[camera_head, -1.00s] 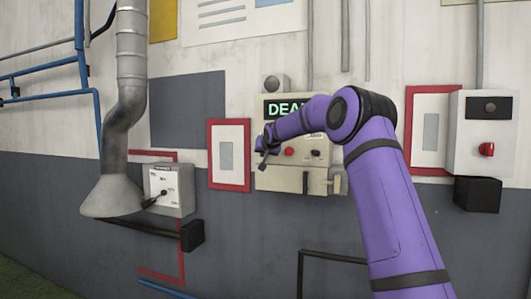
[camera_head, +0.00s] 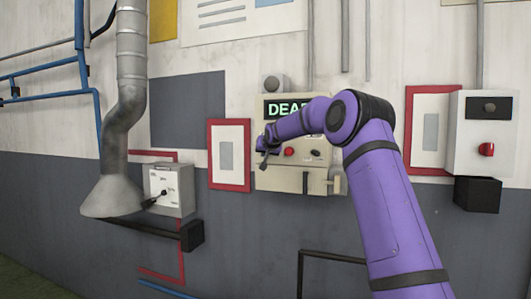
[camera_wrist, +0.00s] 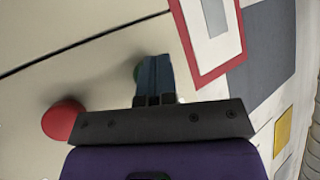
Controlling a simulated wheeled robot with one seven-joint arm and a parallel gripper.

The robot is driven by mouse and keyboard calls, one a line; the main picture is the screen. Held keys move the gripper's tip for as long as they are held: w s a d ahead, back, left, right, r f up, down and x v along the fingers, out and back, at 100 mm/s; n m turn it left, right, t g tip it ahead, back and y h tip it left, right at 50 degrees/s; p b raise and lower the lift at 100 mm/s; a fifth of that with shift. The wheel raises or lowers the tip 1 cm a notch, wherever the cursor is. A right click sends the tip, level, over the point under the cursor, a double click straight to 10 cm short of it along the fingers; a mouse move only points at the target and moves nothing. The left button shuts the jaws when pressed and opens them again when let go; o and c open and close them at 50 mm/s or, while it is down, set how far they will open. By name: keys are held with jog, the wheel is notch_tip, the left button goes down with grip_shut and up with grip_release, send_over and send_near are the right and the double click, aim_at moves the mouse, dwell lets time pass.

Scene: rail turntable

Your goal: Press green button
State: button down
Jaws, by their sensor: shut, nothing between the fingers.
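The green button (camera_wrist: 138,72) shows in the wrist view as a small green edge, mostly hidden behind my fingers. My gripper (camera_wrist: 155,65) is shut and empty, its dark fingertips overlapping the button in the picture. I cannot tell whether they touch it. In the head view my gripper (camera_head: 264,150) is at the left part of the beige control panel (camera_head: 290,181), and the green button is hidden there. A red button (camera_head: 289,152) sits right of my gripper on the panel; it also shows in the wrist view (camera_wrist: 63,120).
A lit screen (camera_head: 284,108) with green letters is above the buttons. A red-framed board (camera_head: 228,188) hangs left of the panel. A grey box with a lever (camera_head: 158,177) is farther left. A white box with a red knob (camera_head: 486,149) is at the right.

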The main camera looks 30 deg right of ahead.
jog(key=shift+s+a, duration=0.55)
jog(key=shift+a, duration=0.05)
dwell(0.3)
jog(key=shift+s+a, duration=0.8)
jog(key=shift+a, duration=0.2)
jog(key=shift+s+a, duration=0.75)
jog(key=shift+a, duration=0.25)
